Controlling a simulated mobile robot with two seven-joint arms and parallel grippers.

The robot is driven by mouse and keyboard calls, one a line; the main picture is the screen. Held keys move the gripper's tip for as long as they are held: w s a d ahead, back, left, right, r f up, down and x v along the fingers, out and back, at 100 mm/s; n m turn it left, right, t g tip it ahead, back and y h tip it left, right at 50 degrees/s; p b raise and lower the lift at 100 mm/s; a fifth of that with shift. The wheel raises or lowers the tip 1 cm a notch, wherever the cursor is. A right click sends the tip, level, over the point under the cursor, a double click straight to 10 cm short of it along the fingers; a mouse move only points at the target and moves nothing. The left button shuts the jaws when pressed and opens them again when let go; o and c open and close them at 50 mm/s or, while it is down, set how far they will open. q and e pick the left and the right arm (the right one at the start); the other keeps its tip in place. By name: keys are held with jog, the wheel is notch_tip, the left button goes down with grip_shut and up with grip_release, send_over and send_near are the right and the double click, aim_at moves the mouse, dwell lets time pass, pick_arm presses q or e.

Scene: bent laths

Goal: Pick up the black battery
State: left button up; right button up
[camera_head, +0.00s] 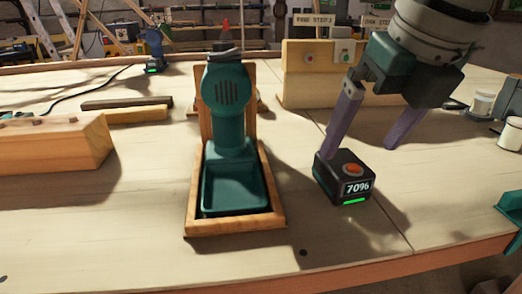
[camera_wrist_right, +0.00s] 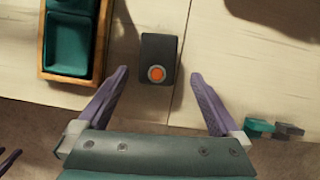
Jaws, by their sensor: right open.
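The black battery (camera_head: 344,178) stands on the table right of the centre, with an orange button on top, a "70%" display and a green light bar. In the right wrist view the battery (camera_wrist_right: 158,58) lies ahead of the fingertips, roughly between their lines. My right gripper (camera_head: 368,148) is open and empty. In the head view its left finger overlaps the battery's back edge, and whether it touches cannot be told. In the right wrist view the gripper (camera_wrist_right: 160,78) has both purple fingers wide apart. My left gripper is not clearly in view.
A green tool (camera_head: 228,110) stands in a wooden tray (camera_head: 238,226) just left of the battery. A wooden box (camera_head: 300,78) with buttons stands behind. A wood block (camera_head: 50,150) lies at left, white cups (camera_head: 482,102) at right. The table front right of the tray is clear.

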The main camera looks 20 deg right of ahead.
aim_at(346, 163)
jog(key=x, duration=0.6)
jog(key=shift+w+a+r, duration=0.1)
grip_shut()
dwell(0.6)
